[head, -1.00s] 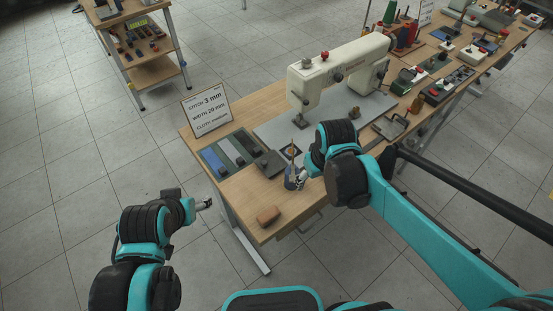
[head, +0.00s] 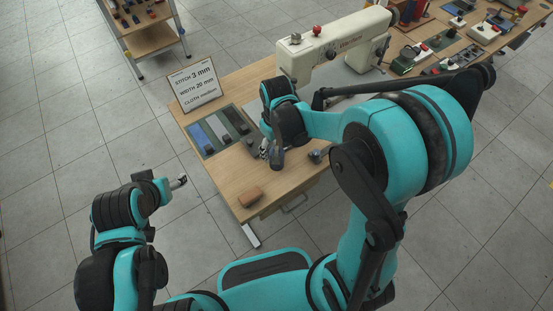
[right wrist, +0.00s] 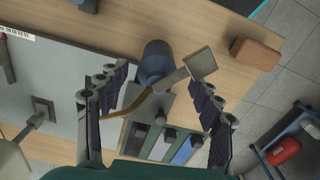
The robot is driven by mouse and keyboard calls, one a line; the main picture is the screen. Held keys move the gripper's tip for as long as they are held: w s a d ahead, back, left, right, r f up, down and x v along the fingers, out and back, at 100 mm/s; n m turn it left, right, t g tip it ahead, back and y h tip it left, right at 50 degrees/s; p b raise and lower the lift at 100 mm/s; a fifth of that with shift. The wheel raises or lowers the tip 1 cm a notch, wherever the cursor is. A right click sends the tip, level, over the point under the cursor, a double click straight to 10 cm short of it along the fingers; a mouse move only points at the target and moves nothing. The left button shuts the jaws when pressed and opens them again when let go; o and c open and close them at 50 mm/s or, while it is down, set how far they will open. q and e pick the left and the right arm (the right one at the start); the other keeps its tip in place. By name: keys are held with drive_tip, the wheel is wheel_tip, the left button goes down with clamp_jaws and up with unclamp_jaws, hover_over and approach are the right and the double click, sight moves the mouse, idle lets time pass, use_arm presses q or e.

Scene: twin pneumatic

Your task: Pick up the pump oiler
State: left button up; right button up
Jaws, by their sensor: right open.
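The pump oiler, with a blue body and a bent brass spout, shows in the right wrist view (right wrist: 155,62). It stands on the wooden table near the front edge. My right gripper (right wrist: 160,88) is open, with one finger on each side of the oiler and visible gaps. A grey square plate on a stem lies beside the body; I cannot tell whether it belongs to the oiler. In the head view my right gripper (head: 266,148) and wrist hide most of the oiler. My left gripper (head: 180,182) is off the table at the left, its opening unclear.
A brown block (head: 250,196) lies at the table's front corner. Dark and blue strips (head: 205,138) lie in a tray beside a sign (head: 195,85). A white sewing machine (head: 335,48) stands behind. Bare wood lies around the brown block.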

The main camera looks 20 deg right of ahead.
drive_tip(key=f+b, duration=0.1)
drive_tip(key=f, duration=0.1)
drive_tip(key=f+b, duration=0.1)
drive_tip(key=f, duration=0.1)
drive_tip(key=shift+w+d+f, duration=0.1)
drive_tip(key=shift+w+f, duration=0.1)
drive_tip(key=shift+f, duration=0.15)
drive_tip(key=shift+r, duration=0.1)
drive_tip(key=c, duration=1.5)
drive_tip(key=shift+r, duration=0.1)
